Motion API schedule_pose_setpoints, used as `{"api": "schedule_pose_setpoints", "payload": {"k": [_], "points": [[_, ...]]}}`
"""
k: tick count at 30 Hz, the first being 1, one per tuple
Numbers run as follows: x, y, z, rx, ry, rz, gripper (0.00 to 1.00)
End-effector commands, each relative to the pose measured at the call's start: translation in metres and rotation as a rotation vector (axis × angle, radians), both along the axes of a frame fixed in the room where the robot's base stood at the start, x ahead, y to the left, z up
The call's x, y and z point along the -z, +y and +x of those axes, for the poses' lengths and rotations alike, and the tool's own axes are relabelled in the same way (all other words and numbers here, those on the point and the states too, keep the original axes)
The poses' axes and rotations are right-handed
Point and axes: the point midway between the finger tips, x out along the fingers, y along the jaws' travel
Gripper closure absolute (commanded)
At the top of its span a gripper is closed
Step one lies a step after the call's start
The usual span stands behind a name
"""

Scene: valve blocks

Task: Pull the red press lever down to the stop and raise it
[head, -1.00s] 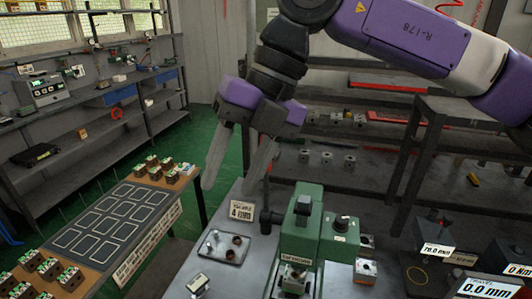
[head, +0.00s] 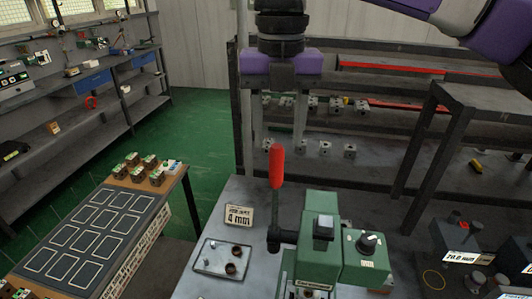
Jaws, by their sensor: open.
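The red press lever (head: 277,168) stands upright, its red grip on a dark stem that runs down to a black hub at the left side of the green press (head: 321,238). My gripper (head: 275,150) is open and empty, with its two grey fingers pointing down. In the picture the fingertips lie to either side of the top of the red grip. I cannot tell how far in front of or behind the grip they are, and no contact shows. The press's lower front is cut off by the picture's bottom edge.
A small tray with parts (head: 222,258) and a "4 mm" sign (head: 238,216) lie left of the press. A side table with outlined squares (head: 88,231) stands further left. Shelving (head: 390,170) with metal blocks is behind. A dark device with a display (head: 465,255) is at right.

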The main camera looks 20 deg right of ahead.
Motion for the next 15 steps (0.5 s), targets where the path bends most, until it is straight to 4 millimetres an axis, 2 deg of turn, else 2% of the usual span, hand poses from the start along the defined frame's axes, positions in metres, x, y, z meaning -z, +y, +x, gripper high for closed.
{"api": "schedule_pose_setpoints", "payload": {"k": [5, 15], "points": [[0.007, 0.000, 0.000, 0.002, 0.003, 0.000, 0.53], [0.056, 0.000, -0.001, 0.002, 0.004, 0.001, 0.53]]}}
